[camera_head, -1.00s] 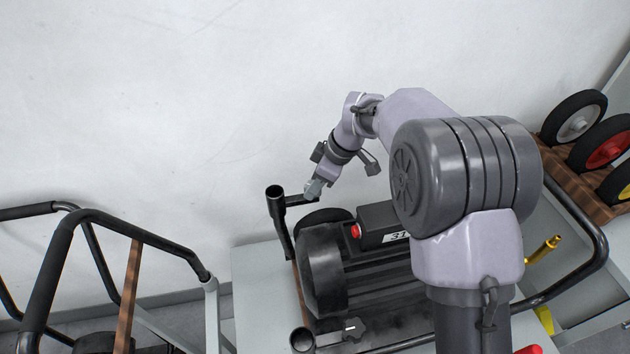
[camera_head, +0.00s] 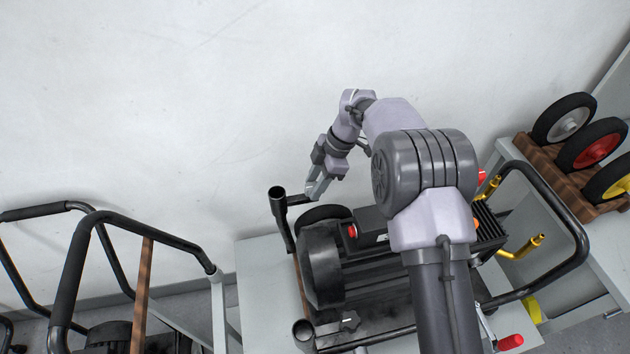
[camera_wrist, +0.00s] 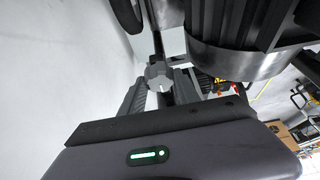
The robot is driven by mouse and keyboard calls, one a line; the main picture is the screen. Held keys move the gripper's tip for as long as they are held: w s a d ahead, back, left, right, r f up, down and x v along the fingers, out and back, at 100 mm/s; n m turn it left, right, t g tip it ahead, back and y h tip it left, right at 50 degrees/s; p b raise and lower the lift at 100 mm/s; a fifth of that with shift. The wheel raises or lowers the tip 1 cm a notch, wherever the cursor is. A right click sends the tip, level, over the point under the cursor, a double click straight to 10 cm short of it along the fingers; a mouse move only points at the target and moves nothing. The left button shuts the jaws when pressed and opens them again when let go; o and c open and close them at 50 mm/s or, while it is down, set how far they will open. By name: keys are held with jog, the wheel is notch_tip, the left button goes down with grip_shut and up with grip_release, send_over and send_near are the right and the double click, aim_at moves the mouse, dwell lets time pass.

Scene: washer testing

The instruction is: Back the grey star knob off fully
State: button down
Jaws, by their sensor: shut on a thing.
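The grey star knob (camera_wrist: 158,76) shows in the wrist view on a dark bar, between my two fingers. My gripper (camera_wrist: 161,88) is shut on it, one finger on each side. In the head view my gripper (camera_head: 314,191) reaches down to the far handle-frame end of the black washer (camera_head: 325,265), beside the open upright tube (camera_head: 278,197). There the fingers mostly hide the knob. I cannot tell how far it is unscrewed.
A second, darker star knob (camera_head: 350,321) sits on the near side of the frame. The white wall (camera_head: 150,120) is close behind my wrist. Another tubular frame (camera_head: 70,270) stands at left. A wooden wheel rack (camera_head: 560,180) is at right.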

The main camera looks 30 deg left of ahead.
dwell(0.3)
jog(key=c, duration=0.9)
grip_release()
jog(key=shift+r, duration=0.1)
jog(key=p+v, duration=0.5)
jog(key=v, duration=1.2)
jog(key=shift+d+r, duration=0.1)
